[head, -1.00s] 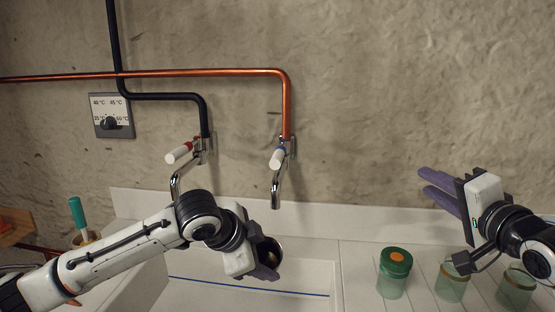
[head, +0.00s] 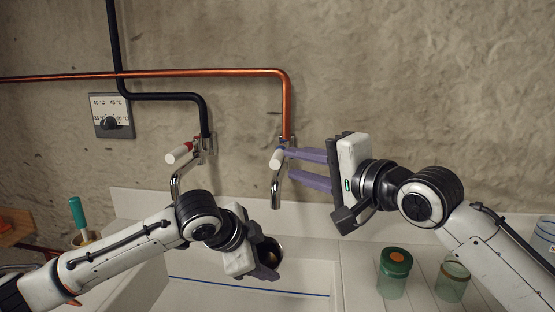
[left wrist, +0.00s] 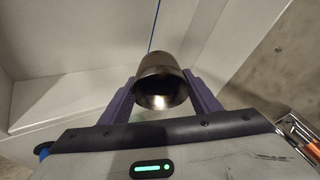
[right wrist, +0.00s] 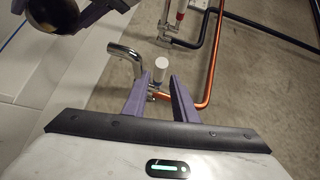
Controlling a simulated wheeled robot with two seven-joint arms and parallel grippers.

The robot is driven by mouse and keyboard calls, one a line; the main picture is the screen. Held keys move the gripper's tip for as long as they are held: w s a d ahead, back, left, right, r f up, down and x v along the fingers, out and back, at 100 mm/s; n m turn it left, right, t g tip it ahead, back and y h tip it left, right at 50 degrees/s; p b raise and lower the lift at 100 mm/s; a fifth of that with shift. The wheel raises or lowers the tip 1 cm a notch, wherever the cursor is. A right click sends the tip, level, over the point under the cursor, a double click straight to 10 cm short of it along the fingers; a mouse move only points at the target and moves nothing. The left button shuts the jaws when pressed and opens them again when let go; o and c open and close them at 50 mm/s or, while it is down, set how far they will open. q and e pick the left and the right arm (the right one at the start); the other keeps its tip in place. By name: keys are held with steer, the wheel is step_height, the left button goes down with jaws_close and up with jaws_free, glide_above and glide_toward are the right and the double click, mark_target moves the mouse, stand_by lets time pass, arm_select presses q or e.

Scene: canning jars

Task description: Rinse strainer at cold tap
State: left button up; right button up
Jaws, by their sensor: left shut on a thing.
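The strainer, a small dark metal cup (left wrist: 160,72), is held between the purple fingers of my left gripper (head: 266,262). It shows partly in the head view (head: 271,247), over the sink and below the cold tap's spout. The cold tap (head: 276,190) has a chrome spout and a white handle with a blue mark. My right gripper (head: 287,166) is open, its fingertips close to that handle. In the right wrist view the white handle (right wrist: 160,66) stands just past and between the fingertips; I cannot tell whether they touch. No water is visible at the spout.
The hot tap (head: 178,180) with a red-marked handle is to the left. The white sink (head: 200,268) lies below. A green-lidded jar (head: 394,283) and an open jar (head: 452,284) stand on the ribbed drainboard at right. A teal-handled tool (head: 77,212) stands in a pot at left.

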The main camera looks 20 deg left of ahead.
mark_target(278, 159)
steer(key=shift+x, duration=3.6)
jaws_close()
